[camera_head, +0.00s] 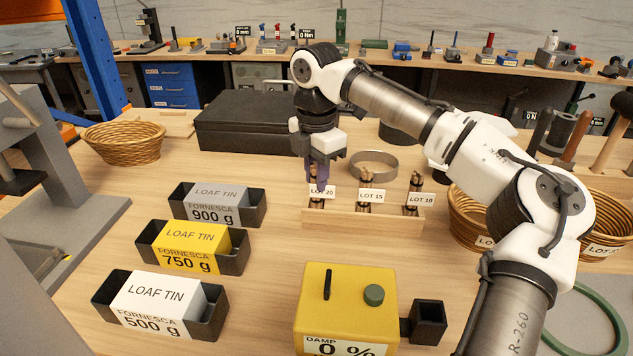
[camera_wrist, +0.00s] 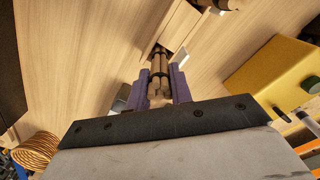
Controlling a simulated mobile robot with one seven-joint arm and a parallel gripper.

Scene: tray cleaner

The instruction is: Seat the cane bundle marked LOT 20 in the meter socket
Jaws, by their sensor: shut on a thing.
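The cane bundle marked LOT 20 (camera_head: 316,204) stands upright at the left end of a low wooden rack (camera_head: 345,221); it shows end-on as brown sticks in the wrist view (camera_wrist: 158,66). My gripper (camera_head: 318,184) has its purple fingers shut on the upper part of this bundle, one on each side; they also show in the wrist view (camera_wrist: 160,86). The bundle's lower end still appears to be in the rack. The yellow damp meter (camera_head: 345,305) reads 0 %. Its square black socket (camera_head: 428,322) sticks out at the right side and looks empty.
Bundles LOT 15 (camera_head: 366,180) and LOT 10 (camera_head: 414,184) stand in the same rack to the right. A metal ring (camera_head: 374,165) lies behind it. Three loaf tins (camera_head: 215,204) stand at left, a black case (camera_head: 250,122) behind. Bare table lies between rack and meter.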

